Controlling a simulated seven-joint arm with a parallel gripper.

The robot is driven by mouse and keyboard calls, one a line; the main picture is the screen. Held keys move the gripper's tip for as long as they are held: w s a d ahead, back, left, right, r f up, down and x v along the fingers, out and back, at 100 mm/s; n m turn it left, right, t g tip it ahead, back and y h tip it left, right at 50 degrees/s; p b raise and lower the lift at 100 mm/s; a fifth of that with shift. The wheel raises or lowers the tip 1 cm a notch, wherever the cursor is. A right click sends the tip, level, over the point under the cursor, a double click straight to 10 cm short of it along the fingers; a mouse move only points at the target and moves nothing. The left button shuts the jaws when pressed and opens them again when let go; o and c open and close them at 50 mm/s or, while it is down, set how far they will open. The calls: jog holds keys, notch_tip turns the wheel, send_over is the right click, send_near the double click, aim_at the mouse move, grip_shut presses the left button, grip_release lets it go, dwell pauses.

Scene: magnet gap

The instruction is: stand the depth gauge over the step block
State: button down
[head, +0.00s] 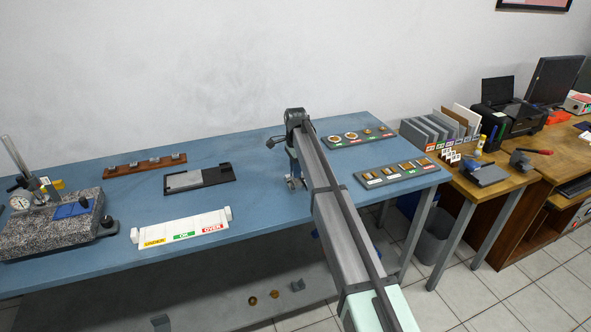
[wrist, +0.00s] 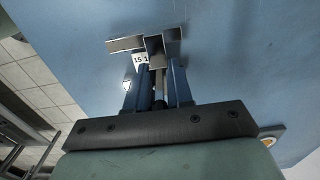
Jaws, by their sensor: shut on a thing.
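My gripper (wrist: 158,92) is shut on a grey metal piece, which looks like the depth gauge (wrist: 146,43). In the wrist view it has a wide flat crossbar and a squared middle part between the blue fingers. A small white tag reading "15 1" shows beside it. In the head view my gripper (head: 296,183) is low over the blue table, right of the dark tray; the held piece is too small there to make out. A flat grey block (head: 190,179) lies in the dark tray; I cannot tell for sure whether it is the step block.
A brown rack (head: 120,171) holds several small grey pieces at the back. A white UNDER/OK/OVER strip (head: 158,231) lies in front. A granite plate (head: 45,236) with a dial stand is at left. Two grey trays (head: 377,182) of small parts lie right. Table between is clear.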

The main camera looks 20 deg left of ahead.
jog(key=shift+f, duration=0.15)
dwell(0.3)
jog(key=c, duration=0.9)
grip_release()
jog(key=shift+c, duration=0.4)
jog(key=c, duration=0.5)
jog(key=shift+o, duration=0.2)
jog(key=shift+r, duration=2.2)
